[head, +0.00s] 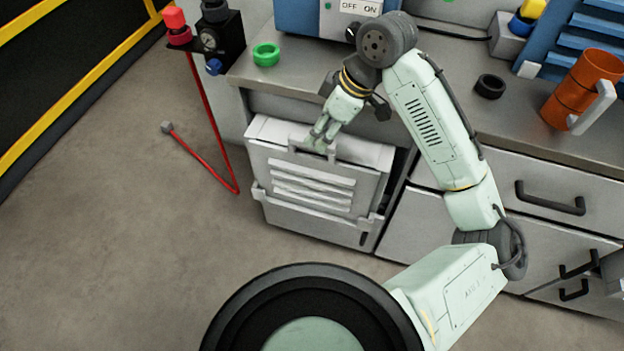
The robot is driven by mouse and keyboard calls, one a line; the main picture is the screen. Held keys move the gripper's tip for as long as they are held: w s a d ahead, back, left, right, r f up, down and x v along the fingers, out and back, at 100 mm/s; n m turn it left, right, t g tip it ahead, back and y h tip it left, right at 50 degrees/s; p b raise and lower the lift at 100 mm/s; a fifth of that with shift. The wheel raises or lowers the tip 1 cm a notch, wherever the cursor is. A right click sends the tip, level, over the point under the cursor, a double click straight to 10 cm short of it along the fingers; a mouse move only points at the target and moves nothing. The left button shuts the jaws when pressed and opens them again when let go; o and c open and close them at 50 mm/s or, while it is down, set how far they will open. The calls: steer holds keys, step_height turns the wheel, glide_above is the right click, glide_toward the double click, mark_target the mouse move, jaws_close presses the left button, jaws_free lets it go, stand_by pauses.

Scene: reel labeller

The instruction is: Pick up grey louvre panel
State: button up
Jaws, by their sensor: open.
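The grey louvre panel (311,187) stands nearly upright against the front of the workbench, in the left middle of the head view. It has several horizontal slats and a handle at its top edge. Small clips or brackets sit at its lower left and lower right. My gripper (318,141) is at the panel's top edge, by the handle, with its fingers pointing down. It is open. My fingers cover part of the handle, and I cannot tell whether they touch it.
The grey worktop (440,75) carries a green ring (266,54), a black ring (490,86), an orange mug (581,88) and a blue machine (300,17). A red cable (207,125) hangs left of the panel. Drawers with black handles (550,198) lie right.

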steer(key=x, duration=0.2)
steer(key=p+x, duration=0.1)
steer(key=x, duration=0.2)
steer(key=shift+w+a+f, duration=0.1)
steer(key=shift+w+f, duration=0.15)
steer(key=shift+f, duration=0.25)
steer(key=shift+f, duration=0.25)
steer(key=shift+c, duration=0.2)
jaws_close()
stand_by(0.5)
stand_by(0.6)
